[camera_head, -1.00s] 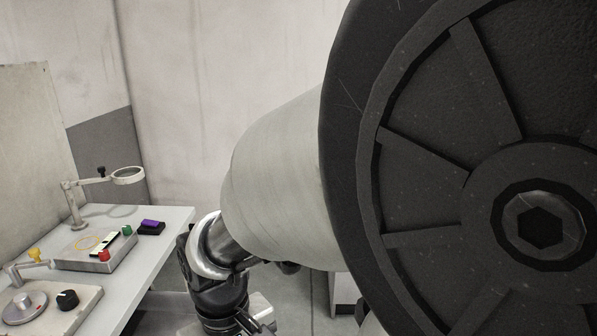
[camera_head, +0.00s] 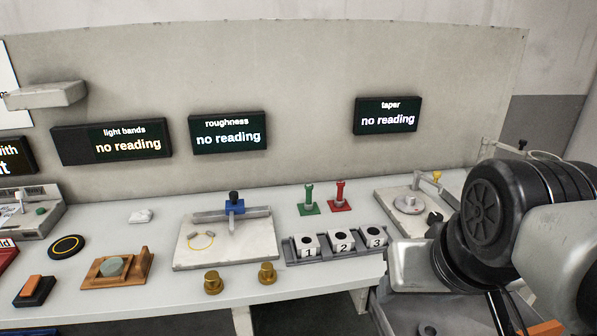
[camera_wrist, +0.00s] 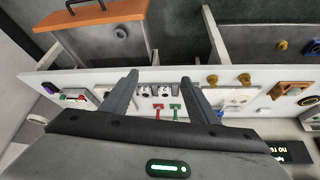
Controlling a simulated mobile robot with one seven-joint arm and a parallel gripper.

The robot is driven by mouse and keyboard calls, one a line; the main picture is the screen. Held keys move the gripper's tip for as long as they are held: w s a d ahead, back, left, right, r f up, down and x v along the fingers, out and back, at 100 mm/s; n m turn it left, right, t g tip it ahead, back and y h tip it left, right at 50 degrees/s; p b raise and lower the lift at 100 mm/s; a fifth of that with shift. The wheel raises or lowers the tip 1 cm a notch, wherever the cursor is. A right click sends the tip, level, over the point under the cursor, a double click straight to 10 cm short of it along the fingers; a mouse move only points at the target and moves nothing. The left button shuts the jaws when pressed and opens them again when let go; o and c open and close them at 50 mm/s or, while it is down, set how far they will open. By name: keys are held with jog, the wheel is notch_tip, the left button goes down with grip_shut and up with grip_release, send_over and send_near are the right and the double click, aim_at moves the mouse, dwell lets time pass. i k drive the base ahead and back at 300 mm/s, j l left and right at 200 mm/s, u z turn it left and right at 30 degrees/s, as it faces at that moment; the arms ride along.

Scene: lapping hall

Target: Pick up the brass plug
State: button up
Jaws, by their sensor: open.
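Two small brass-coloured pieces with knobbed tops, a left one (camera_head: 213,283) and a right one (camera_head: 267,273), stand upright near the bench's front edge in the head view. They look alike, and I cannot tell which is the brass plug. Both also show in the wrist view, one nearer the fingers (camera_wrist: 213,80) and one farther right (camera_wrist: 245,79). My gripper (camera_wrist: 160,77) shows in the wrist view with its two fingers apart and nothing between them. Both brass pieces lie beyond the right finger, apart from it. The fingers cannot be made out in the head view.
A dark rack (camera_head: 292,257) holds white blocks numbered 1 to 3. Behind it stand green (camera_head: 309,201) and red (camera_head: 340,199) pieces. A pale plate (camera_head: 190,262) with a blue slide lies behind the brass pieces. A wooden holder (camera_head: 95,276) is left. My arm covers the bench's right end.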

aim_at(267, 275)
jog(key=u, duration=0.85)
jog(key=i+j+z, duration=0.1)
jog(key=j, duration=0.2)
jog(key=i+j+z, duration=0.25)
jog(key=j, duration=0.4)
jog(key=i+j+z, duration=0.1)
jog(key=j, duration=0.2)
jog(key=i, duration=0.05)
